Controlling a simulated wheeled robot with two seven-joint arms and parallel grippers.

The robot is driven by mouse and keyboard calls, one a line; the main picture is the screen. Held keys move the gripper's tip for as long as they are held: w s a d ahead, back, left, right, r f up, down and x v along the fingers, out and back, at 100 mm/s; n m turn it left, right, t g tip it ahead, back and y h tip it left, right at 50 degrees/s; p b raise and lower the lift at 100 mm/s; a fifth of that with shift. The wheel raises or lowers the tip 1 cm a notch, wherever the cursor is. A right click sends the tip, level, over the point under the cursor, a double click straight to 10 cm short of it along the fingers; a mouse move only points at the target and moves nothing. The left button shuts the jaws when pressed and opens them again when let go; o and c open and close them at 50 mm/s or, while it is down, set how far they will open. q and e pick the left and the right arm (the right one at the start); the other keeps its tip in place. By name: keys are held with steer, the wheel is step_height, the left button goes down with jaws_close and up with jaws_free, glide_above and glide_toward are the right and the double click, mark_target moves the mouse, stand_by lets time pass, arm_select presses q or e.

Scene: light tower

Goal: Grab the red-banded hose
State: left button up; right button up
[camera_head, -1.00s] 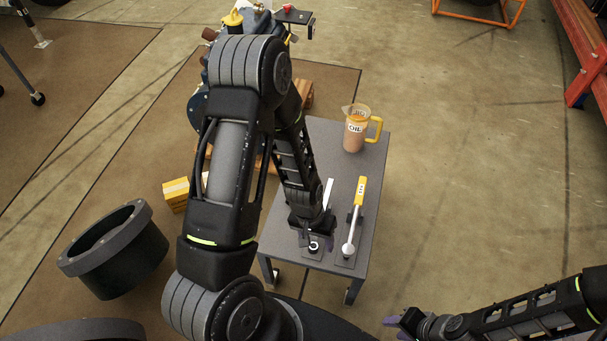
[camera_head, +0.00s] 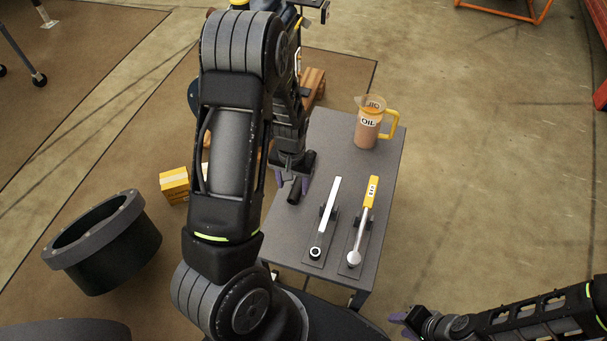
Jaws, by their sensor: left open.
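I cannot make out a hose with a red band in this view. My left gripper (camera_head: 294,182) is over the left side of the grey cart, with its purple fingertips apart. A short black cylinder (camera_head: 296,190) shows between or just below these fingertips; no red band shows on it, and I cannot tell whether they touch it. My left arm hides much of the area behind. My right gripper (camera_head: 402,325) is low at the right, off the cart, with purple tips; its opening is unclear.
The grey cart (camera_head: 285,240) holds a white-handled tool (camera_head: 327,215), a yellow-handled tool (camera_head: 364,220) and an oil jug (camera_head: 368,125). A black round tub (camera_head: 110,250) and a yellow box (camera_head: 174,184) stand on the left. The floor right of the cart is clear.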

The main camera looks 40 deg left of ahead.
mark_target(294, 194)
arm_select(q)
step_height(294, 194, down, 5)
steer(key=shift+d+f+b, duration=0.1)
steer(key=shift+b, duration=0.5)
stand_by(0.5)
jaws_close()
stand_by(0.4)
